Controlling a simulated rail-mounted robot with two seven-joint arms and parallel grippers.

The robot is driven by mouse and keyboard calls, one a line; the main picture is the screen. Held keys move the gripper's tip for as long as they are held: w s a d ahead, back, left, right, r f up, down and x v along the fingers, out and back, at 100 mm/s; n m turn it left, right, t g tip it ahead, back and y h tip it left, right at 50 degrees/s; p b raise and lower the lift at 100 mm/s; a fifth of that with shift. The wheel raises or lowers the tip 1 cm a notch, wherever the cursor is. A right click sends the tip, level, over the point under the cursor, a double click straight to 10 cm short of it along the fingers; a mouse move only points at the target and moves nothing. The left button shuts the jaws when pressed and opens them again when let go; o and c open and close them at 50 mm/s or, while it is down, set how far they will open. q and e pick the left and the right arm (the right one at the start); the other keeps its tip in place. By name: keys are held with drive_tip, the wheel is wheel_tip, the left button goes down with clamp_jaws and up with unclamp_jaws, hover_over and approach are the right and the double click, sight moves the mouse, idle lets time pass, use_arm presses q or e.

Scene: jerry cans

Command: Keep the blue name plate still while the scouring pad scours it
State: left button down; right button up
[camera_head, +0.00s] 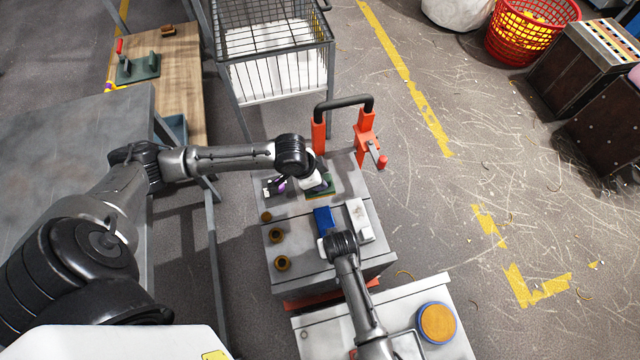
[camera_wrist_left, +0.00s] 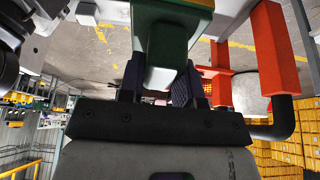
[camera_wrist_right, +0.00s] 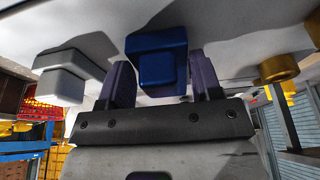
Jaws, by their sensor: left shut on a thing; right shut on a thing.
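The blue name plate (camera_head: 323,219) is a small blue block on the grey box top. In the right wrist view the blue name plate (camera_wrist_right: 157,62) sits between the two fingers. My right gripper (camera_head: 328,236) is shut on it from the near side. The scouring pad (camera_head: 327,186) is green with a yellowish layer, just beyond the plate and apart from it. My left gripper (camera_head: 313,180) is shut on its green grip. In the left wrist view the scouring pad (camera_wrist_left: 168,45) rises between the fingers. My gripper hides part of the pad in the head view.
A white block (camera_head: 360,218) lies right of the plate. Several brass knobs (camera_head: 277,235) line the left of the box top. An orange clamp frame with a black bar (camera_head: 343,103) stands at its back. A wire cart (camera_head: 275,60) is behind.

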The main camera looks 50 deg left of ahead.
idle(0.4)
drive_tip(key=o, duration=1.1)
drive_tip(key=shift+r, duration=0.1)
drive_tip(key=v, duration=1.1)
drive_tip(key=shift+s+d+r, duration=0.1)
drive_tip(key=shift+d+r, duration=0.05)
drive_tip(key=shift+r, duration=0.25)
